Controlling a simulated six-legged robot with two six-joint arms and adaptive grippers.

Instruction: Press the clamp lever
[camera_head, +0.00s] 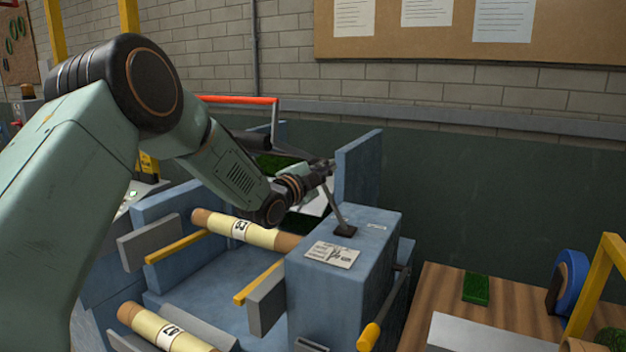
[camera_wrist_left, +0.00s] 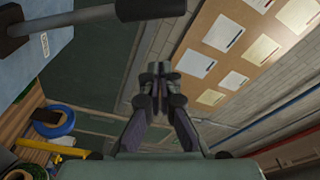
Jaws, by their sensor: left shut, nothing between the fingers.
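The clamp lever (camera_head: 338,212) is a thin dark rod rising tilted from a black base on top of the blue machine block (camera_head: 345,280). Its upper end is hidden by or merges with my left gripper in the head view. My left gripper (camera_head: 326,168) is shut and empty, right at the top of the lever. In the left wrist view the lever's black grip (camera_wrist_left: 150,9) lies across the top edge, a little beyond the shut fingertips (camera_wrist_left: 158,68). I cannot tell whether they touch.
A blue upright plate (camera_head: 358,168) stands just behind the gripper. Labelled cream rolls (camera_head: 240,230) lie in the blue machine's bays. A wooden bench (camera_head: 445,290) with a turf piece (camera_head: 476,289) and a blue ring (camera_head: 572,285) is at right.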

